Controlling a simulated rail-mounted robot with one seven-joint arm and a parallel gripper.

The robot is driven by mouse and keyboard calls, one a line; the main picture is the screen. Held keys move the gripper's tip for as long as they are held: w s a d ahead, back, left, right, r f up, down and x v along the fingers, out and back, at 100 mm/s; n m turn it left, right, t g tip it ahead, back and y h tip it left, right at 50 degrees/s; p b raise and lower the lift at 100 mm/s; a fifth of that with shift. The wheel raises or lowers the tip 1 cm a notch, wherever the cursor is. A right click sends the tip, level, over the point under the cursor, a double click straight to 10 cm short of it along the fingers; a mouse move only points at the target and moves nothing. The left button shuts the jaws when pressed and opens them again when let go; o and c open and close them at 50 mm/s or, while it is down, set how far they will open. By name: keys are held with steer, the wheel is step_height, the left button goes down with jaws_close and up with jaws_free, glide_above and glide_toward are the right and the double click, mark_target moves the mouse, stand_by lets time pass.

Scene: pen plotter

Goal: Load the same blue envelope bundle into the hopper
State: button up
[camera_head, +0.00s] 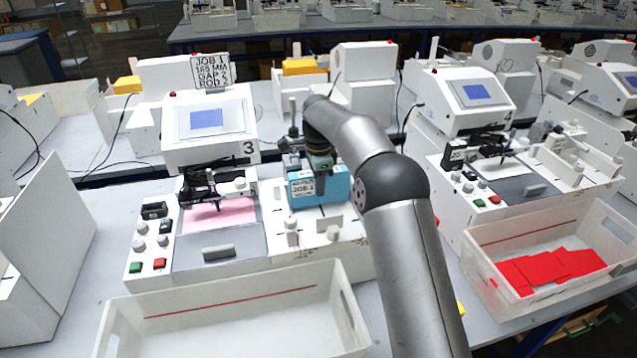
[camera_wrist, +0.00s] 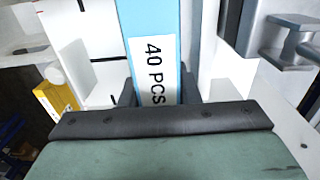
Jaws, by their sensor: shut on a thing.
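The blue envelope bundle (camera_head: 335,188) stands upright at the right side of plotter 3, with a white label reading JOB 1 on its front. In the wrist view the bundle (camera_wrist: 188,15) runs up from the jaws, with a label reading 40 PCS. My gripper (camera_head: 320,180) is shut on the bundle from above; it also shows in the wrist view (camera_wrist: 160,105). The hopper (camera_head: 300,232) is the white area with posts and guides on the right of plotter 3. The bundle is over or in it; I cannot tell whether its lower edge touches the bed.
Plotter 3's screen (camera_head: 207,119) and pink sheet (camera_head: 218,215) are left of the bundle. An empty white bin (camera_head: 235,315) stands in front. A bin (camera_head: 545,290) with red envelopes stands at the right, before plotter 4. A JOB 1 sign (camera_head: 211,72) stands behind.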

steer(key=shift+f, duration=0.35)
steer(key=shift+f, duration=0.2)
steer(key=o, duration=1.1)
